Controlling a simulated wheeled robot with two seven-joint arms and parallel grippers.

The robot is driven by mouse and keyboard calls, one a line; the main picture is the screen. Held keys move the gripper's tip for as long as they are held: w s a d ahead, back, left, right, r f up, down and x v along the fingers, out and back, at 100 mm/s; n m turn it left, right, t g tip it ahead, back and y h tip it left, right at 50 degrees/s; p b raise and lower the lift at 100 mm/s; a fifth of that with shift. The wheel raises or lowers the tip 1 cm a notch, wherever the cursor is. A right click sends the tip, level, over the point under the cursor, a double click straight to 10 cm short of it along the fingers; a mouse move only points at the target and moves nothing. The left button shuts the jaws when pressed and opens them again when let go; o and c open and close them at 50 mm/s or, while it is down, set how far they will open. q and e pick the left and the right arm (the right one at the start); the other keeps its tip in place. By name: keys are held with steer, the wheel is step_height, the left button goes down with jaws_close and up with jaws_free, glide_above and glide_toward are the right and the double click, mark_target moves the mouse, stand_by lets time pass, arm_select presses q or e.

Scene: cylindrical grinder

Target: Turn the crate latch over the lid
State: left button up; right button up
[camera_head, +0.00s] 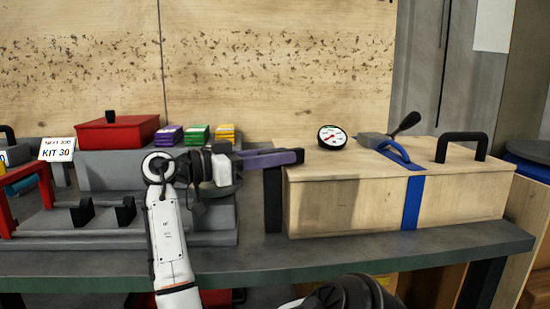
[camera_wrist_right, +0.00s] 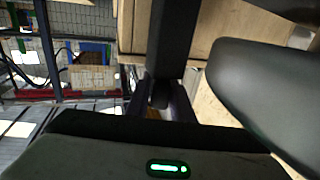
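The wooden crate (camera_head: 335,206) stands closed on the bench, a blue strap (camera_head: 412,203) down its front. On its lid are a grey lever with a black grip (camera_head: 405,123) and a blue loop (camera_head: 394,151). A black upright bar (camera_head: 272,203) is at its left end. I cannot tell for sure which part is the latch. My right gripper (camera_head: 298,156) points right, its purplish fingers level with the lid's left edge. In the right wrist view the black bar (camera_wrist_right: 174,40) runs toward the fingers (camera_wrist_right: 162,100); whether they grip it is unclear. My left gripper is not in view.
A black handle (camera_head: 462,147) and a round gauge (camera_head: 331,137) are on the crate lid. Left of the crate are a red box (camera_head: 117,133), small coloured packs (camera_head: 197,133) and a grey fixture (camera_head: 150,240). A wooden panel (camera_head: 280,60) stands behind.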

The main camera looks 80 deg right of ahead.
steer(key=shift+o, duration=1.3)
steer(key=v, duration=1)
steer(key=shift+w+a+p, duration=0.1)
steer(key=shift+p, duration=0.25)
